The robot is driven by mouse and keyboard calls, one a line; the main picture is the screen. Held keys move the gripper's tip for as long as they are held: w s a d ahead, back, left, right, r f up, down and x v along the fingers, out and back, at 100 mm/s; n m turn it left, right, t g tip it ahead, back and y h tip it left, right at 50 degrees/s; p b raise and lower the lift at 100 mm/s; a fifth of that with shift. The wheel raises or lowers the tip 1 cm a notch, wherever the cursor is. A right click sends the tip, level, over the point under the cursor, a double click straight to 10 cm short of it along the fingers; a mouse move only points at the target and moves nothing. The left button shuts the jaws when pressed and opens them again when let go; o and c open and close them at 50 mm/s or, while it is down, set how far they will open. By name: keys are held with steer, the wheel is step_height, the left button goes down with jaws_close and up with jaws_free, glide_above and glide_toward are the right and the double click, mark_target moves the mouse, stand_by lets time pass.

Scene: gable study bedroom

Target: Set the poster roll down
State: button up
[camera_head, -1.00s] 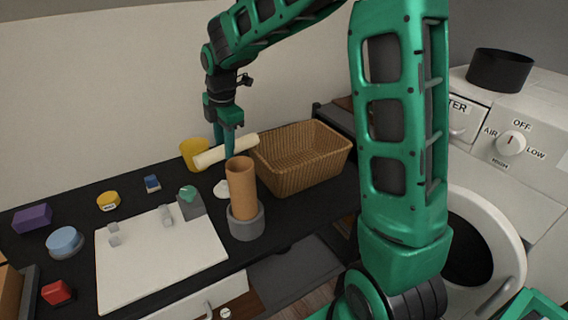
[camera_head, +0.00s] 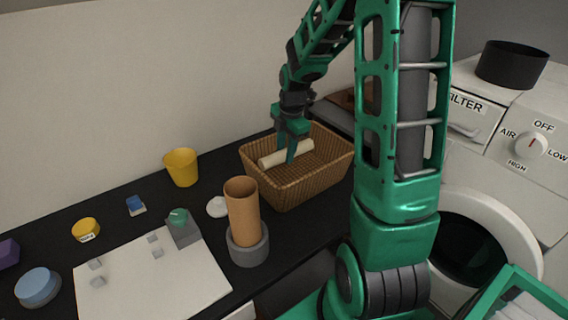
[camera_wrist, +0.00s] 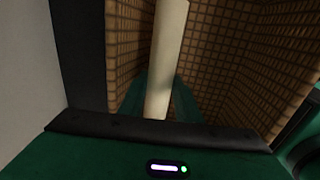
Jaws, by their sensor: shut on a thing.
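The poster roll (camera_head: 272,158) is a cream tube, held roughly level inside the mouth of the wicker basket (camera_head: 318,187). My gripper (camera_head: 291,152) points down into the basket and is shut on the roll near its middle. In the wrist view the roll (camera_wrist: 165,60) runs lengthwise between my fingers, with the woven basket walls (camera_wrist: 225,60) around it. I cannot tell whether the roll touches the basket floor.
An upright brown tube (camera_head: 243,215) stands in a grey round holder (camera_head: 249,250) in front of the basket. A yellow cup (camera_head: 182,168) stands to the left. A white board (camera_head: 150,280) lies at the front left. A white dryer (camera_head: 500,180) stands at the right.

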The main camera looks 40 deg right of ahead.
steer(key=shift+f, duration=2.15)
steer(key=o, duration=0.8)
